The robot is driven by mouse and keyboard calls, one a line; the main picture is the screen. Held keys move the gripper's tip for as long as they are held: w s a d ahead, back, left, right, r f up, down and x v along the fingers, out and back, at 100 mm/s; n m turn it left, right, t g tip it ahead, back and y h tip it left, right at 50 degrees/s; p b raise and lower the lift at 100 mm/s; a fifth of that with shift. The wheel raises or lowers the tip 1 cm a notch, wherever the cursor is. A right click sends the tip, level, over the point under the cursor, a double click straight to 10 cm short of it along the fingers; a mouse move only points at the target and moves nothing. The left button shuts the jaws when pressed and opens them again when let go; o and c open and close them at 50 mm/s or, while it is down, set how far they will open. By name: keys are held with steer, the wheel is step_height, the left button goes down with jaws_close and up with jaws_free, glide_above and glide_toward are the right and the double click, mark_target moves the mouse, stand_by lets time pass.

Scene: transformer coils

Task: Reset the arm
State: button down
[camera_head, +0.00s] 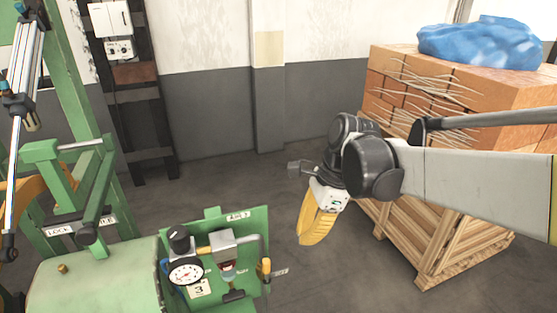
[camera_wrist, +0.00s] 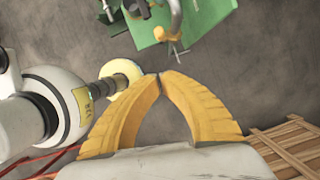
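My gripper (camera_head: 306,238) is yellow and hangs at the end of my arm in the middle of the head view, pointing down. In the wrist view the two yellow fingers (camera_wrist: 160,76) meet at their tips, with nothing visible between them. My arm reaches in from the right edge of the head view, bent at a dark wrist joint. The gripper is in free air to the right of the green machine panel and in front of the brick pallet.
A green machine (camera_head: 100,280) with a round gauge (camera_head: 186,273) and valve stands lower left. A wooden pallet (camera_head: 455,250) stacked with bricks (camera_head: 470,85) and topped by blue sheeting (camera_head: 480,42) stands right, close to my arm. Grey floor (camera_head: 240,180) is clear between them.

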steer(key=s+d+f+n+t+h+b, duration=0.1)
steer(key=s+d+f+n+t+b, duration=0.2)
steer(key=s+d+f+n+b, duration=0.2)
steer(key=s+d+f+n+t+h+b, duration=0.2)
steer(key=s+d+f+n+t+b, duration=0.2)
steer(key=f+n+b, duration=0.7)
steer(key=shift+s+d+f+n+t+b, duration=0.35)
steer(key=shift+s+f+b, duration=0.3)
steer(key=shift+b, duration=0.45)
